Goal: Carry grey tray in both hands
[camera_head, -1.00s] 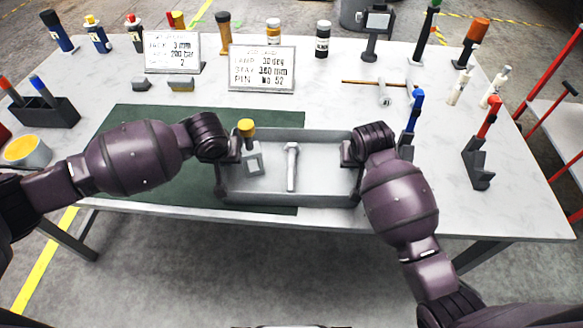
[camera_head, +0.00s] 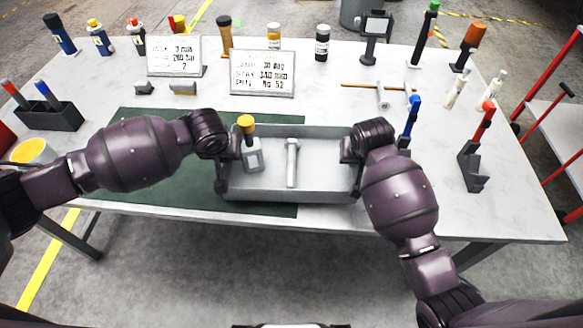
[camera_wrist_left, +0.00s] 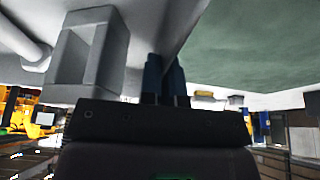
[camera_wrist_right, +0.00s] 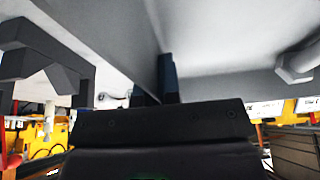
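The grey tray (camera_head: 300,193) is between my two grippers over the green mat (camera_head: 140,190) and the table's front part. It looks level; whether its base clears the table I cannot tell. A grey block (camera_head: 252,160) with a yellow-topped post (camera_head: 246,121) stands at its left end. A grey bolt (camera_head: 292,165) lies in its middle. My left gripper (camera_head: 230,158) is shut on the left end wall; its blue fingers (camera_wrist_left: 165,80) straddle the wall in the left wrist view. My right gripper (camera_head: 350,158) is shut on the right end wall, fingers (camera_wrist_right: 166,78) partly hidden.
A blue-topped clamp (camera_head: 409,120) and a red-topped clamp (camera_head: 475,155) stand right of the tray. Two sign boards (camera_head: 262,75) (camera_head: 175,58) and several bottles (camera_head: 322,42) stand behind. A dark holder (camera_head: 50,112) and yellow pot (camera_head: 33,152) are at left.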

